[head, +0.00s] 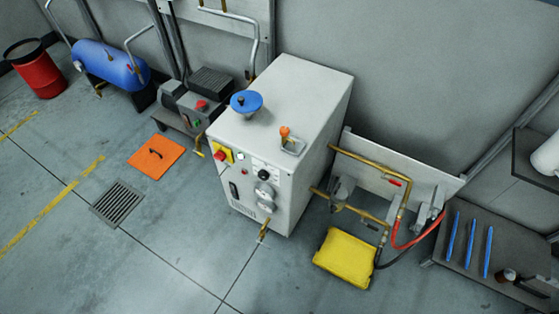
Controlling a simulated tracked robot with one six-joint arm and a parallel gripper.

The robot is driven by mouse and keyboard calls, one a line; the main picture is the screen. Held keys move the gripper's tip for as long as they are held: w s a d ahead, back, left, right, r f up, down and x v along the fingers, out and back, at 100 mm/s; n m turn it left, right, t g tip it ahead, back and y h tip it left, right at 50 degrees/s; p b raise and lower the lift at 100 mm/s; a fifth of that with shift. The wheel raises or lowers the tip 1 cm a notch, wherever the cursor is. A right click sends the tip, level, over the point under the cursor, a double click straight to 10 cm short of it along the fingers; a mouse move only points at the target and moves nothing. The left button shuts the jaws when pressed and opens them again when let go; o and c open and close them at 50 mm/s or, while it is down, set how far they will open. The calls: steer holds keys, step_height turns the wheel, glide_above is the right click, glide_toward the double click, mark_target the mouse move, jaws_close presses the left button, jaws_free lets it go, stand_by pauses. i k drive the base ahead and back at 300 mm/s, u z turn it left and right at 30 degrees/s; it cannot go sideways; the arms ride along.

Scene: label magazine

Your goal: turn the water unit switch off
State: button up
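A light grey cabinet (300,100) stands in the middle of the head view, its front facing the lower left. On its front are a red knob on a yellow plate (223,155), a small pale button (240,156), a black rotary knob (264,174), a black upright handle or switch (234,191) and a round grey fitting (264,196). A blue handwheel (246,101) and an orange-tipped lever (286,133) are on its top. No label is readable, so I cannot tell which control is the water unit switch or its setting. My gripper is not in view.
A brass tap (264,229) sticks out low at the cabinet's front. A grey motor unit (196,105) and an orange plate (156,156) are left. The floor in front is clear.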

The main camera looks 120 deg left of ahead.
mark_target(219, 156)
steer(key=u, duration=3.7)
